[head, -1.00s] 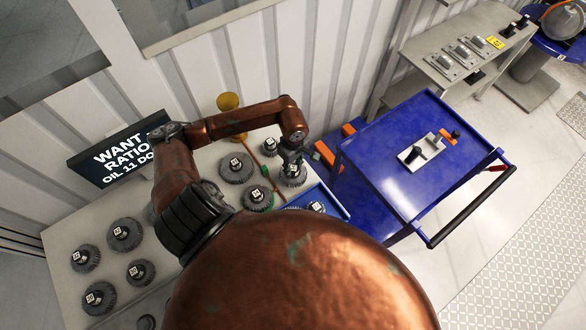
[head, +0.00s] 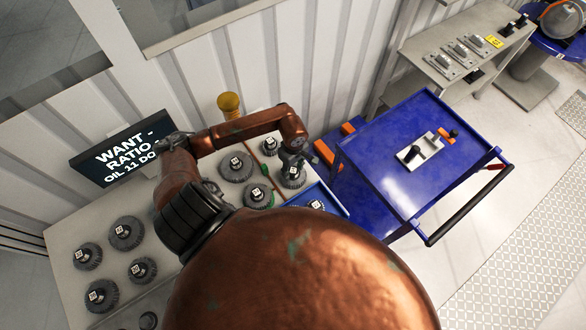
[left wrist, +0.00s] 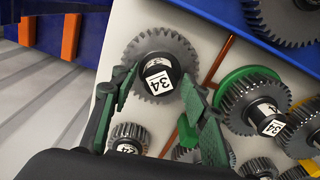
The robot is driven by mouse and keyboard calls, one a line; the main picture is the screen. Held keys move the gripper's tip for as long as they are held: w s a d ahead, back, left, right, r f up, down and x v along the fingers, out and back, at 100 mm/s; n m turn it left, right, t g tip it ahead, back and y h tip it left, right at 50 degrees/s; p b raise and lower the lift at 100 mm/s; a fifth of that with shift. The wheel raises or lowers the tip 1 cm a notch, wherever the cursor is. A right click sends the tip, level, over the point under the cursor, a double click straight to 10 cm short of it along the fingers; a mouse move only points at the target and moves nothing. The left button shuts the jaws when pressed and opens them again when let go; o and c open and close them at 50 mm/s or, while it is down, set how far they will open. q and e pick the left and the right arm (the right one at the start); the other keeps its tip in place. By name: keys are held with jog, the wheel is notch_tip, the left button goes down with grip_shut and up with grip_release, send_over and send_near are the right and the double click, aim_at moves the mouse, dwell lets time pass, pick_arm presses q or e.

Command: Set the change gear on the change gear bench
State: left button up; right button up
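The change gear bench (head: 65,240) holds several dark toothed gears with labelled hubs. My left gripper (head: 292,165) is over a gear (head: 293,180) at the bench's right end. In the left wrist view its green fingers (left wrist: 155,88) are spread on either side of that gear's hub, which is marked 34 (left wrist: 158,80). Gaps show between fingers and hub. Another gear marked 34 (left wrist: 240,103), with a green ring behind it, lies to the right. A blue tray (head: 335,203) with gears is beside the bench gears, partly hidden by my body. My right gripper is not seen.
A sign (head: 125,152) reading "WANT - RATIO OIL 11 DO" stands at the back left. A yellow cup-like object (head: 229,104) stands at the back. A blue cart (head: 370,150) with a small lever fixture (head: 420,152) stands to the right. A thin reddish rod (left wrist: 217,60) lies near the gear.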

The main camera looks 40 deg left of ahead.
aim_at(293, 170)
pick_arm(q)
jog(key=shift+r, duration=0.1)
jog(key=shift+r, duration=0.2)
jog(key=shift+r+b, duration=1.25)
jog(key=shift+r, duration=4.65)
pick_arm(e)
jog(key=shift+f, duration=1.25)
pick_arm(q)
jog(key=shift+c, duration=0.4)
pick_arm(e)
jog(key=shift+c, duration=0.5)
